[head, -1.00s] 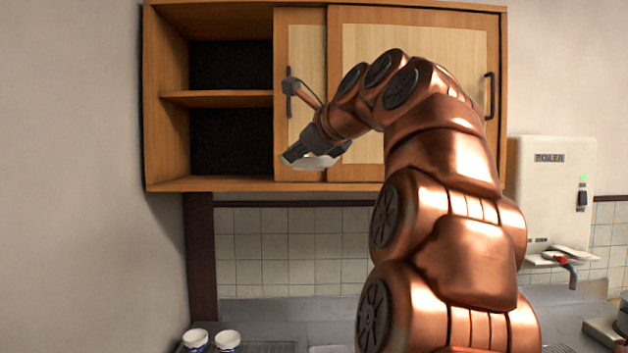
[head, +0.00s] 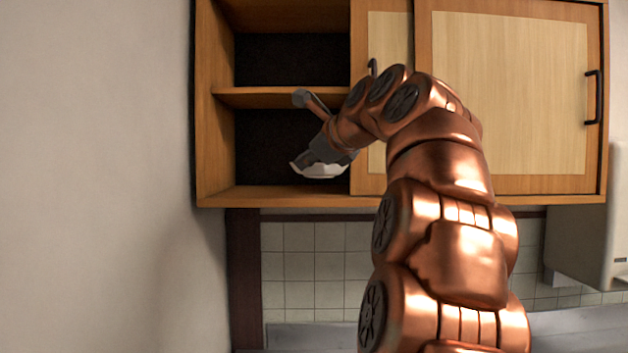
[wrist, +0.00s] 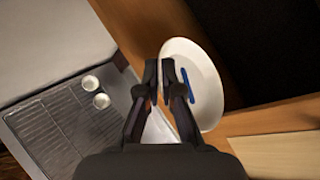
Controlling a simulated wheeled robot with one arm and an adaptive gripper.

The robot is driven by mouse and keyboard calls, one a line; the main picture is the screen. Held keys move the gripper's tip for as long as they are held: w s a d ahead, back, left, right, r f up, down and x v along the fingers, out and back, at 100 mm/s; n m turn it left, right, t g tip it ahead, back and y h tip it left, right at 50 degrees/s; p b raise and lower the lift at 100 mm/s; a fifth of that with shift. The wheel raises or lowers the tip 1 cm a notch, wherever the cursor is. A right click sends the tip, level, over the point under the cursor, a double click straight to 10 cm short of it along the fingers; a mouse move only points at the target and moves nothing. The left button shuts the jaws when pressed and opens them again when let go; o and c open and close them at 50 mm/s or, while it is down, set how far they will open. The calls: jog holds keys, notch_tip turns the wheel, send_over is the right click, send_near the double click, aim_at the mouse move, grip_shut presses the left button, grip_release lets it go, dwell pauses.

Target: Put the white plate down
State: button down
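The white plate (head: 318,170) is held at the end of my arm, in front of the open left part of the wooden cabinet (head: 300,199). In the wrist view the plate (wrist: 205,66) is round, with a blue mark on its face, and its edge sits between the fingers. My gripper (wrist: 166,80) is shut on the plate's rim. In the head view my gripper (head: 318,155) is just above the plate and hides part of it. The plate appears level with the lower shelf space; whether it is inside the opening I cannot tell.
The middle shelf (head: 270,97) lies above the plate. A sliding door (head: 510,95) closes the cabinet's right side. In the wrist view, two white cups (wrist: 96,92) stand on a ribbed drainboard (wrist: 75,130) below. The lower cabinet space looks empty.

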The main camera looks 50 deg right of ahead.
aim_at(318, 173)
jog(key=w+d, duration=0.2)
jog(key=w, duration=0.1)
jog(key=w+d+p, duration=0.1)
jog(key=w+d, duration=0.1)
jog(key=w, duration=0.1)
jog(key=w+d+f+p, duration=0.1)
jog(key=w+d, duration=0.2)
jog(key=w, duration=0.1)
jog(key=shift+a+f, duration=0.1)
jog(key=shift+f, duration=1.7)
jog(key=c, duration=1.3)
grip_release()
jog(key=b+v, duration=0.1)
jog(key=v, duration=1.1)
jog(key=shift+f+b, duration=0.1)
jog(key=shift+b, duration=0.2)
